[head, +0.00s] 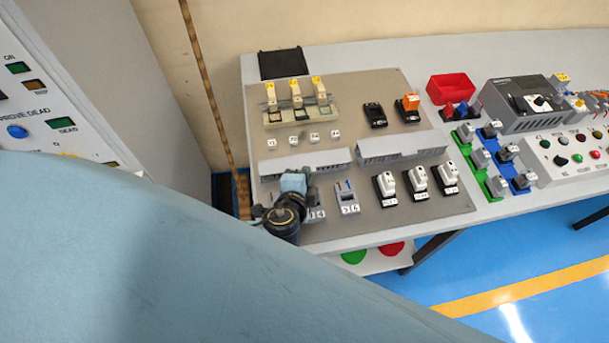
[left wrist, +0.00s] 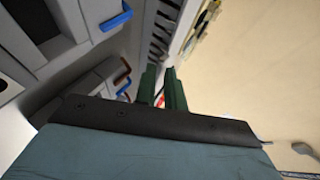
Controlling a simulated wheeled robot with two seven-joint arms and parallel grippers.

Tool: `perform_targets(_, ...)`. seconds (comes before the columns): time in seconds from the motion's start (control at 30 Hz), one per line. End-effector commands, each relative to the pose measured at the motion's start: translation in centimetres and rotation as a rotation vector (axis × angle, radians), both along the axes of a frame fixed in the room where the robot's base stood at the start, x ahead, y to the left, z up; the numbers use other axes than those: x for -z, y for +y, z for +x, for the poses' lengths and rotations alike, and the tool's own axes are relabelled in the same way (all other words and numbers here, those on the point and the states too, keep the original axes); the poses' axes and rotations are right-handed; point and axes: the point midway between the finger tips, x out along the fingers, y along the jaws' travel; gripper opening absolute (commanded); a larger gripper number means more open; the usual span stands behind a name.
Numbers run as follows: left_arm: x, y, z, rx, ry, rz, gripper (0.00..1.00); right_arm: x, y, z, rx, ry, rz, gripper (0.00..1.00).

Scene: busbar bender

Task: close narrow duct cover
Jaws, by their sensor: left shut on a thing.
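A grey slotted duct (head: 328,158) lies across the middle of the panel board, left of a second grey duct (head: 402,149). I cannot tell from the head view how far its cover is seated. My left gripper (head: 308,175) is at the front side of the left duct, near its middle. In the left wrist view its two dark green fingers (left wrist: 162,74) are close together beside the slotted duct wall (left wrist: 159,32). They are shut on the edge of the duct cover, mostly hidden between them. My right gripper is not in view.
Blue and red handled devices stand close to the fingers in the left wrist view. White switches (head: 418,179) stand right of my gripper. Several terminals (head: 297,95) sit behind the ducts, and a red bin (head: 451,88) stands to the right. My arm hides the lower left.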

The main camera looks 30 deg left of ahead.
Motion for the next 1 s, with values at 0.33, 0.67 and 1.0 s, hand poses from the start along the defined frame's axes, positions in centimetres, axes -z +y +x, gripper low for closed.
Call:
perform_targets(0.33, 0.76, 0.03, -0.33, -0.002, 0.015, -0.003, 0.00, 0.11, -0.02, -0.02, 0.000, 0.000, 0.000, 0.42)
perform_targets(0.67, 0.70, 0.06, -0.31, -0.002, 0.014, -0.002, 0.29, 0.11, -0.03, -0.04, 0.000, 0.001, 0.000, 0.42)
perform_targets(1.0, 0.09, -0.15, -0.98, -0.001, 0.009, -0.001, 0.29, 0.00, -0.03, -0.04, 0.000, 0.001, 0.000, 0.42)
